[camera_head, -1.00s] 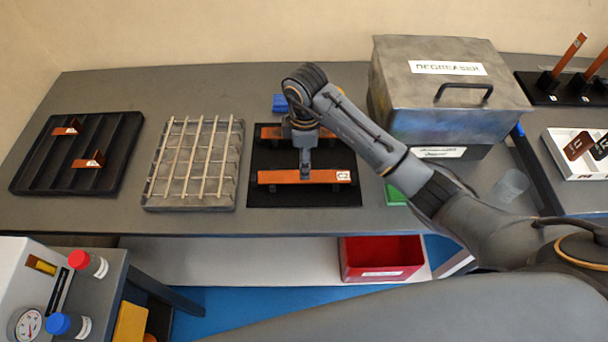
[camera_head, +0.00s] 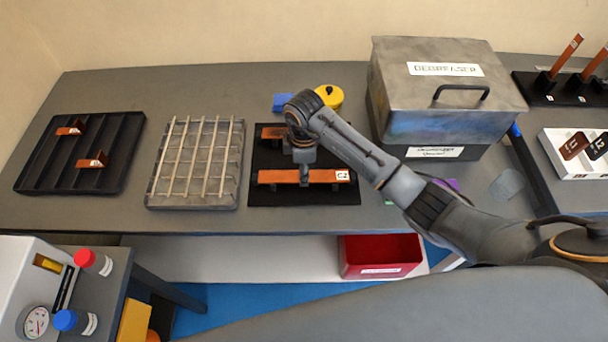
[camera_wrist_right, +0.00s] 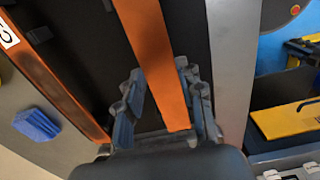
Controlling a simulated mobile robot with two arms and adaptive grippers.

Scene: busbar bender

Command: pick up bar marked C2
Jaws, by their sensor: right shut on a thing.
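The copper-coloured bar marked C2 (camera_head: 322,176) lies crosswise at the front of a black mat (camera_head: 262,197), its white label at the right end. My right gripper (camera_head: 304,182) points down at the bar's middle. In the wrist view, my right gripper's fingers (camera_wrist_right: 168,108) are on either side of the bar (camera_wrist_right: 150,50) and shut on it. I cannot tell whether the bar is clear of its supports. A second copper bar (camera_head: 268,133) lies behind it, partly hidden by my wrist; it shows at the left of the wrist view (camera_wrist_right: 50,80). My left gripper is not in view.
A wire-rack tray (camera_head: 150,195) and a black slotted tray (camera_head: 25,180) stand to the left. The degreaser box (camera_head: 445,95) is at the right. A blue block (camera_head: 282,102) and a yellow item (camera_head: 330,95) lie behind the mat. A red bin (camera_head: 380,255) is below the bench.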

